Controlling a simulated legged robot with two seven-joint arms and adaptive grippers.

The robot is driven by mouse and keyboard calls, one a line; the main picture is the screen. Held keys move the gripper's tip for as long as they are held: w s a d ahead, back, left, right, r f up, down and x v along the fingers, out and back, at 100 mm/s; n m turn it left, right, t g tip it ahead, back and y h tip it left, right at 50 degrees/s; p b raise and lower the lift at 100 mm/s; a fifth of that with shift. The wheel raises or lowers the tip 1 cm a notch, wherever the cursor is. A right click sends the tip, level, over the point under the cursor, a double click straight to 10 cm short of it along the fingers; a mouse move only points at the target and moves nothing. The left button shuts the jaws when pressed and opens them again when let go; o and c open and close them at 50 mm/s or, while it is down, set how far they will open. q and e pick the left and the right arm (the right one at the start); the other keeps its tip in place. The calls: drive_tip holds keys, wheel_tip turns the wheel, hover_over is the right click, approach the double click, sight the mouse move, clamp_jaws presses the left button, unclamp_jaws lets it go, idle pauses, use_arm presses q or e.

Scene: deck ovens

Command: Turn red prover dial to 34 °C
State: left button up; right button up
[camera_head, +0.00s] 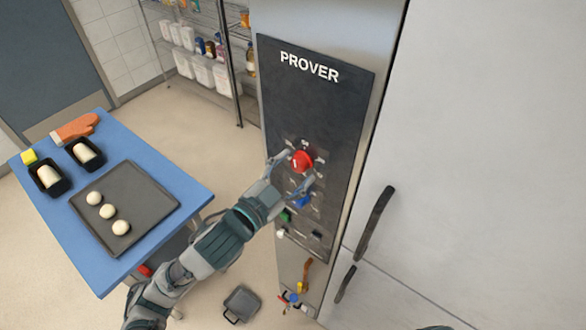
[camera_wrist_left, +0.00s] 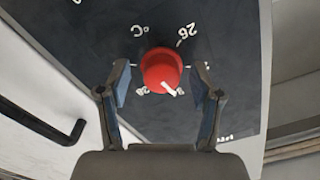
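The red prover dial (camera_head: 302,161) is on the dark PROVER panel (camera_head: 310,100). It shows large in the left wrist view (camera_wrist_left: 161,69), with a white pointer line toward the lower right of that picture. Printed marks around it include "°C" and "26"; the marks below the dial are partly covered and I cannot read them surely. My left gripper (camera_head: 295,170) is at the panel, its fingers on either side of the dial. In the left wrist view the gripper (camera_wrist_left: 160,86) is open, with gaps between both pads and the dial. My right gripper is not in view.
A blue knob (camera_head: 303,201) and a green knob (camera_head: 285,216) sit below the dial. A dark door handle (camera_head: 375,222) is to the right. A blue table (camera_head: 185,185) with a tray (camera_head: 150,190) stands left. A wire shelf (camera_head: 237,80) is behind.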

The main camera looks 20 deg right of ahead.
sight(306, 125)
use_arm(q)
drive_tip(key=shift+s+r, duration=0.1)
drive_tip(key=shift+r, duration=0.05)
drive_tip(key=shift+r, duration=0.3)
wheel_tip(306, 125, up, 9)
drive_tip(key=shift+d+r, duration=0.1)
